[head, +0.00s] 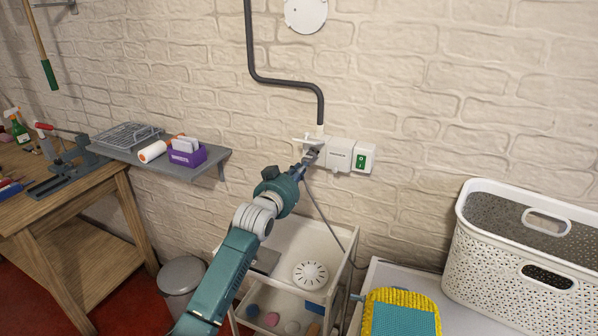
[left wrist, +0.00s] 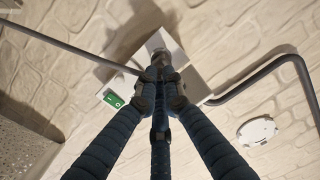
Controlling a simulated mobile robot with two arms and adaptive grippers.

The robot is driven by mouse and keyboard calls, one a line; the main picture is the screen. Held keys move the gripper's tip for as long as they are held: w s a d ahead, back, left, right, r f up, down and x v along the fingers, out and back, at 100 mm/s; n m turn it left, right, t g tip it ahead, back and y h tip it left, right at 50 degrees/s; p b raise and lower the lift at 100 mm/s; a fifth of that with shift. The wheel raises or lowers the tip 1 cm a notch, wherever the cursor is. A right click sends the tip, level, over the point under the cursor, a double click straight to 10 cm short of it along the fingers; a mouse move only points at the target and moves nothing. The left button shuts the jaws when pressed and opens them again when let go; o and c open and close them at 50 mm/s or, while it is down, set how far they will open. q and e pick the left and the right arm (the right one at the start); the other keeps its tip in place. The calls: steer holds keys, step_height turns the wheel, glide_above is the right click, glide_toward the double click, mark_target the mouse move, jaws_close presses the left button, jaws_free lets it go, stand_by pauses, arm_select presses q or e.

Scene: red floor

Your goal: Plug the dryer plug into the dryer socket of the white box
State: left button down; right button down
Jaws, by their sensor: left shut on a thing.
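The white box (head: 340,155) is fixed to the brick wall. It has a green switch (head: 361,161) on its right part. My left gripper (head: 309,160) is at the left part of the box, shut on the dryer plug. In the left wrist view, the fingers (left wrist: 160,88) close around the plug (left wrist: 162,57), right in front of the white box (left wrist: 188,62). The dryer socket is hidden behind the plug and fingers. I cannot tell whether the plug is seated or only close to it. My right gripper is out of view.
A dark conduit (head: 285,83) runs down the wall into the box. A thin cable (head: 327,222) hangs from the plug beside the white trolley (head: 288,240). A grey shelf (head: 205,168) with a purple holder is at the left. A white basket (head: 500,257) stands at the right.

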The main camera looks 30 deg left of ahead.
arm_select(q)
steer(key=shift+w, duration=0.9)
steer(key=shift+w+a+r+b, duration=0.1)
steer(key=shift+w+r+b, duration=0.1)
steer(key=shift+w+b, duration=0.25)
steer(key=c, duration=1.8)
jaws_free()
steer(key=shift+w+f, duration=0.15)
steer(key=shift+w, duration=0.05)
steer(key=shift+s, duration=0.1)
steer(key=shift+s, duration=0.2)
steer(key=s, duration=0.3)
steer(key=s+d, duration=0.1)
steer(key=s, duration=0.3)
steer(key=s+r, duration=0.1)
steer(key=s, duration=0.3)
steer(key=shift+s+d, duration=0.15)
steer(key=shift+s, duration=0.05)
